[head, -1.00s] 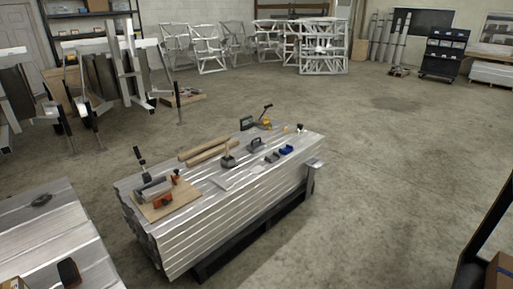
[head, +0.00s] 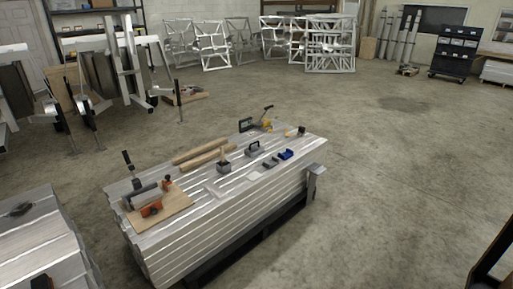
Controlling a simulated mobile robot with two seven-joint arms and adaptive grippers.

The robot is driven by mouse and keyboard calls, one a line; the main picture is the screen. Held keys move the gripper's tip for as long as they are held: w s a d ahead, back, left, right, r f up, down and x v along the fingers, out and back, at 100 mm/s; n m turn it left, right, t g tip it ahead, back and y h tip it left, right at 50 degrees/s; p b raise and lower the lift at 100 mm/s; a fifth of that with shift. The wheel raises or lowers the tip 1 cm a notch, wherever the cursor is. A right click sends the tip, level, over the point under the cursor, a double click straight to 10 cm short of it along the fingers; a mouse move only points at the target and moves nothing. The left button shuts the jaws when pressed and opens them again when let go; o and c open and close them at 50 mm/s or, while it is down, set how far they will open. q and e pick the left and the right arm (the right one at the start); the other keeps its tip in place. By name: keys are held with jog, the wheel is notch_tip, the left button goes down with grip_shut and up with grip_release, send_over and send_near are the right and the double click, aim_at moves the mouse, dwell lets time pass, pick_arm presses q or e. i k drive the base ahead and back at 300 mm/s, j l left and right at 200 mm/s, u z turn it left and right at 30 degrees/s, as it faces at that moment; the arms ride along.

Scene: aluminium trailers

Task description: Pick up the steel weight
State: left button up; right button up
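A grey metal block with a loop handle (head: 254,150) stands on the aluminium-plank bench top (head: 235,192), right of its middle. A darker grey block with an upright wooden-looking handle (head: 223,167) stands to its left. Either could be the steel weight; at this size I cannot tell which. Both stand apart from the items around them. Neither of my grippers is in view.
A board with clamped tools (head: 160,204) lies on the bench's left end. Wooden bars (head: 205,153), a blue item (head: 286,154) and a yellow-based tool (head: 266,123) are also there. Another bench (head: 35,238) stands lower left. Floor right of the bench is clear.

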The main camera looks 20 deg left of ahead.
aim_at(255, 150)
jog(key=i+l, duration=0.25)
jog(key=i, duration=0.35)
jog(key=i+l+u, duration=0.1)
jog(key=i+l, duration=0.15)
jog(key=i, duration=0.35)
jog(key=i+l+u, duration=0.1)
jog(key=i+l, duration=0.15)
jog(key=i, duration=0.3)
jog(key=i+l, duration=0.35)
jog(key=i, duration=0.2)
jog(key=i+l+u, duration=0.1)
jog(key=i+l, duration=0.2)
jog(key=i, duration=0.3)
jog(key=i+j, duration=0.25)
jog(key=j, duration=0.2)
